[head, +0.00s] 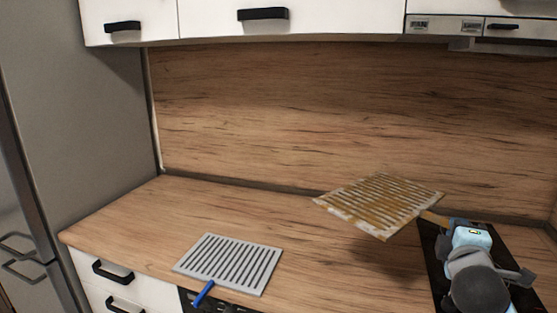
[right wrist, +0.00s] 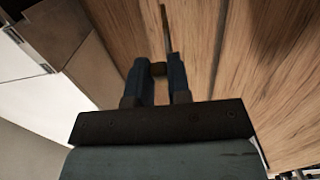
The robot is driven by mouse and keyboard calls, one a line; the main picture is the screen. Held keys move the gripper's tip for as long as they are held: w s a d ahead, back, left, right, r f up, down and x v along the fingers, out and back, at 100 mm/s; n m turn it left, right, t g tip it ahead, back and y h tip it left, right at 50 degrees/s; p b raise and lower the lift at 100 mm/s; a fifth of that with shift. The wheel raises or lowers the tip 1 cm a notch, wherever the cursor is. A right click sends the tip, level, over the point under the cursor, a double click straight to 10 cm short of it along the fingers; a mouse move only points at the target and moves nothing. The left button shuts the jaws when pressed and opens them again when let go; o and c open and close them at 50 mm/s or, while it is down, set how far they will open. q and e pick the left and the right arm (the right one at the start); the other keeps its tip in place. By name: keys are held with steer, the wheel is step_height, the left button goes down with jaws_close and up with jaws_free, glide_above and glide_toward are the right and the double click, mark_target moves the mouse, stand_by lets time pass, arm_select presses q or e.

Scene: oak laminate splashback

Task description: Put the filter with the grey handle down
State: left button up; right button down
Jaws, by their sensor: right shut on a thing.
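A flat slotted filter (head: 380,204), stained yellow-brown, is held in the air above the worktop, slightly tilted. Its short handle (head: 433,217) looks brownish rather than grey, and is mostly hidden by my gripper. My right gripper (head: 448,223) is shut on this handle. In the right wrist view the dark blue fingers (right wrist: 158,78) close on a brown handle end, with the filter seen nearly edge-on as a thin strip (right wrist: 166,28). A clean grey slotted filter (head: 228,263) with a blue handle (head: 203,294) lies on the worktop at the front left. My left gripper is not in view.
The wooden worktop (head: 150,215) is clear left of and behind the clean filter. A black hob (head: 430,262) lies under my right arm. White wall cupboards (head: 220,22) hang above the splashback (head: 330,110). A tall grey fridge (head: 80,120) stands at the left.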

steer(key=a+f+n+y, duration=0.15)
steer(key=a+f, duration=0.25)
steer(key=a, duration=0.9)
arm_select(q)
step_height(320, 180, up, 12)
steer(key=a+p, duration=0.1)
steer(key=p, duration=1.3)
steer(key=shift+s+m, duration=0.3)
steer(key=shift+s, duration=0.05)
arm_select(e)
steer(key=s+f+n+t+y, duration=0.1)
steer(key=s+f+n+y, duration=0.1)
steer(key=s+y, duration=0.4)
steer(key=shift+s+a+f+n+t, duration=0.15)
steer(key=shift+s+a+n+t, duration=0.2)
steer(key=shift+s+n, duration=0.45)
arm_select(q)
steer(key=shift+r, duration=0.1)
